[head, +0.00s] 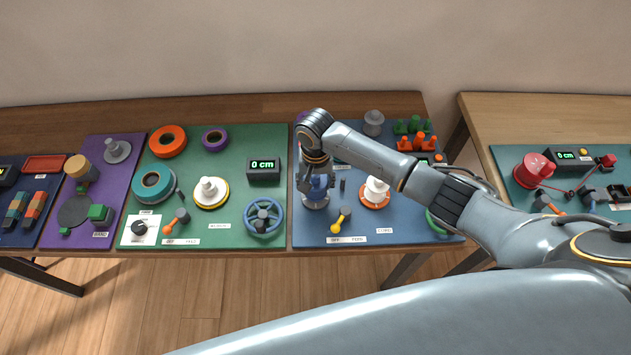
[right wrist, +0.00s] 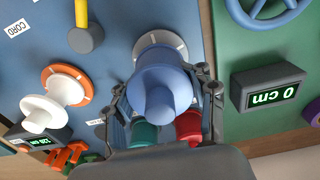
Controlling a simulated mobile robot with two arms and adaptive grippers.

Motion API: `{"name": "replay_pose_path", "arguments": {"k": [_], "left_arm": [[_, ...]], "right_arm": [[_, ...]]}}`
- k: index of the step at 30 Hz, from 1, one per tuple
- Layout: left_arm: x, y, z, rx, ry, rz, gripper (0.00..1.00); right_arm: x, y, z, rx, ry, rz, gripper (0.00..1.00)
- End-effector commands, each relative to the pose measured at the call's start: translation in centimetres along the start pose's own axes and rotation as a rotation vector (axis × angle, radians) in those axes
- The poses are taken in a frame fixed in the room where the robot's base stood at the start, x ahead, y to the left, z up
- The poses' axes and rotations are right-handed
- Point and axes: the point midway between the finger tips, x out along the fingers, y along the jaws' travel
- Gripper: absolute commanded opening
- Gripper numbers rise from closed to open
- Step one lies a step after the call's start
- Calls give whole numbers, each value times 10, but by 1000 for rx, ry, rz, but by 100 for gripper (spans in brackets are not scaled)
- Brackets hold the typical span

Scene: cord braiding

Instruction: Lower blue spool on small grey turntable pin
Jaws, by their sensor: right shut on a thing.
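The blue spool (right wrist: 160,88) is between the fingers of my right gripper (right wrist: 163,92), which is shut on it. In the head view my right gripper (head: 316,180) hangs over the blue board, and the spool (head: 319,188) shows partly between its fingers. The small grey turntable (right wrist: 180,43) lies directly behind the spool in the right wrist view. Its rim also shows under the gripper in the head view (head: 315,203). The spool hides the turntable's pin, so I cannot tell whether it is around the pin. My left gripper is not in view.
A white spool on an orange turntable (head: 375,202) stands to the right. A yellow-handled lever (head: 340,220) is in front. Teal (right wrist: 145,133) and red (right wrist: 188,126) spools are close to the fingers. A handwheel (head: 263,217) is on the green board.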

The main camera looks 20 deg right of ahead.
Motion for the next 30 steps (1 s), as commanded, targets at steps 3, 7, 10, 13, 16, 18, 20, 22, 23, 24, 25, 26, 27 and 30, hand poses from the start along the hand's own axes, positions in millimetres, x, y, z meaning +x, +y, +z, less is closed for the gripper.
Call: {"name": "replay_pose_path", "arguments": {"k": [3, 7, 10, 13, 16, 18, 20, 22, 23, 24, 25, 26, 27, 30], "left_arm": [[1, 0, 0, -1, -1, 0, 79], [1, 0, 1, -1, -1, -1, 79], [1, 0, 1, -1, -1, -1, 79], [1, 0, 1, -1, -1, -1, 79], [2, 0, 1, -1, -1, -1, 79], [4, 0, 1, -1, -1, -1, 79], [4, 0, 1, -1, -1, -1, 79], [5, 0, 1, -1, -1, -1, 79], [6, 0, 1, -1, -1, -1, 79], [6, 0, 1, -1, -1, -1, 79], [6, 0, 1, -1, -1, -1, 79], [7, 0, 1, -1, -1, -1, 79], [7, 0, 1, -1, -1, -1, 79], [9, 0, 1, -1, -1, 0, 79]], "right_arm": [[3, 0, 0, 0, 0, 0, 22], [2, 0, 0, 0, 1, 0, 22], [2, 0, 0, 0, 0, 0, 22], [3, 0, 0, 0, 0, 0, 22], [6, 0, 0, 0, 0, 0, 22], [8, 0, 0, 0, 0, 0, 22], [9, 0, 0, 0, 0, 0, 22], [11, -1, 0, -1, 0, 0, 22], [12, -1, 0, -1, 0, -1, 22], [14, -1, 0, -1, 0, -1, 22], [14, -1, 0, -1, 1, -1, 22], [15, -1, 0, -1, 1, -1, 22], [16, -1, 0, -1, 0, -1, 22], [20, -1, 0, -1, 0, -1, 22]]}}
